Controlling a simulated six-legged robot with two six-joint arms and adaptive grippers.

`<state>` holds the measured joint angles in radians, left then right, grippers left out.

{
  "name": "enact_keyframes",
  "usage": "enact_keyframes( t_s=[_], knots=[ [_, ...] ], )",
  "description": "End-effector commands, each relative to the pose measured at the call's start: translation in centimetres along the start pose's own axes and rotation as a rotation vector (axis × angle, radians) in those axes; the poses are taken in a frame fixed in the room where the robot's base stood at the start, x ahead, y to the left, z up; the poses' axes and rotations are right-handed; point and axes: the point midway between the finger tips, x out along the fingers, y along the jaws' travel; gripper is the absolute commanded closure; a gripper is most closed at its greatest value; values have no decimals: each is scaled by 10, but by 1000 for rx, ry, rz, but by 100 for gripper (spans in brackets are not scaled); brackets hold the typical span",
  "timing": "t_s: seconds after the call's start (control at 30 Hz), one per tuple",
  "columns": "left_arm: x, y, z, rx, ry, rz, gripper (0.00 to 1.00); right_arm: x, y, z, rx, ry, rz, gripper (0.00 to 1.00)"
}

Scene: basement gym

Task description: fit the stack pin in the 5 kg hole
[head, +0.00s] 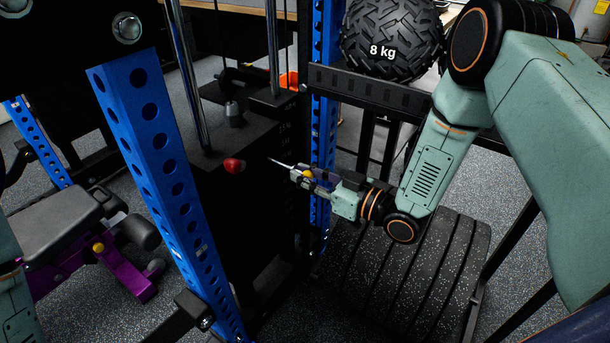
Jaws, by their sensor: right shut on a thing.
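My right gripper (306,177) comes in from the right and is shut on the stack pin (281,163). The pin's thin metal shaft points left toward the black weight stack (235,215), and a bit of yellow shows between the fingers. The shaft tip is apart from a red knob (234,165) at the upper part of the stack in the picture. I cannot make out the 5 kg hole or its label; the stack's face is dark. My left gripper is out of view; only part of the left arm shows at the left edge.
A blue perforated upright (172,175) stands left of the stack, and another (323,120) stands behind the gripper. An 8 kg ball (391,35) rests on a black rack (370,88). A purple-framed bench (65,225) is at left.

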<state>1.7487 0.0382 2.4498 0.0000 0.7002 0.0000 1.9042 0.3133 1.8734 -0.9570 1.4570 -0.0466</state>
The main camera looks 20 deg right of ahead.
Motion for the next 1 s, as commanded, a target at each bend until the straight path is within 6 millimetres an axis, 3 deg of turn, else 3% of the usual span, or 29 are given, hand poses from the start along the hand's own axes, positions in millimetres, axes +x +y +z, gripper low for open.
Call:
enact_keyframes(
  t_s=[0.37, 1.0],
  knots=[
    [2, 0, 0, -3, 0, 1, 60, -1, 0, 0, -1, 1, -1, 100],
    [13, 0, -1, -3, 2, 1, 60, 23, 0, 0, -1, 0, -1, 100]
  ],
)
